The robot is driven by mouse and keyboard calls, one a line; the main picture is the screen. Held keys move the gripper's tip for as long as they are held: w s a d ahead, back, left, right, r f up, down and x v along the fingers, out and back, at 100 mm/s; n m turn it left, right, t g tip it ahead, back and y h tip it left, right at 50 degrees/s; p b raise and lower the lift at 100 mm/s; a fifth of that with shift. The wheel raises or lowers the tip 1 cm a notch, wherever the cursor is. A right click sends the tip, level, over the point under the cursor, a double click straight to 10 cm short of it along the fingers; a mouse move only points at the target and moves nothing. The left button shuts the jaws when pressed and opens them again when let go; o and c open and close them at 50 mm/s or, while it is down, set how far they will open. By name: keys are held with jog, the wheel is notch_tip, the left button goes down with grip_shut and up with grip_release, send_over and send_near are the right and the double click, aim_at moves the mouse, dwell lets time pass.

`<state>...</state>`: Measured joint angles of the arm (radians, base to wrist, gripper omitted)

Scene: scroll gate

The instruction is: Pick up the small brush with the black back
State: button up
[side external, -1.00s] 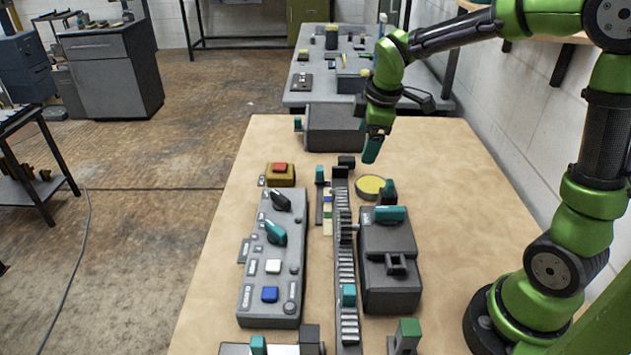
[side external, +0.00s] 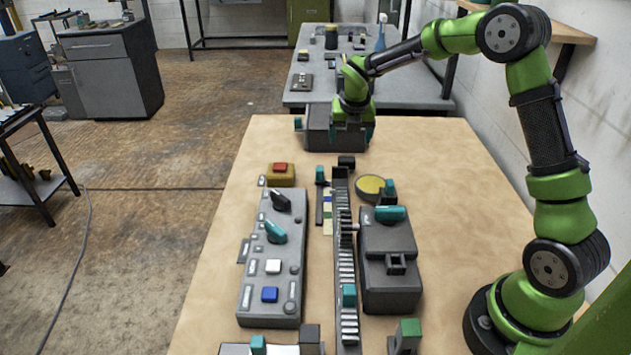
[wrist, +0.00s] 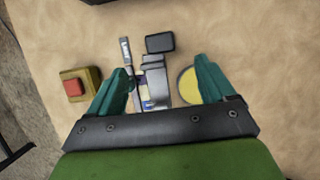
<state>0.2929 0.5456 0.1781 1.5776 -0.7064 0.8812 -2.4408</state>
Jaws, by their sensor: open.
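A small block with a black top (wrist: 160,43) lies beyond my fingertips in the wrist view, at the far end of the grey stepped rail. It looks like the brush with the black back; its bristles are not visible. In the side view, the same black piece (side external: 346,161) sits on the table at the rail's far end. My gripper (wrist: 162,72) is open, its teal fingers apart with nothing held between them. In the side view, my gripper (side external: 352,128) is above the far part of the table, in front of a dark grey box, and its fingers are partly hidden.
The grey stepped rail (side external: 346,270) runs down the table. A button panel (side external: 272,262) stands left of it and a dark machine block (side external: 388,262) right. A red button on a yellow base (side external: 281,172), a yellow disc (side external: 371,184) and the dark grey box (side external: 318,125) are nearby.

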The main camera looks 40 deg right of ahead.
aim_at(347, 159)
jog(key=x, duration=0.5)
jog(key=shift+w+d+f, duration=0.1)
jog(key=shift+f, duration=0.2)
jog(key=x, duration=0.5)
jog(key=shift+f, duration=0.4)
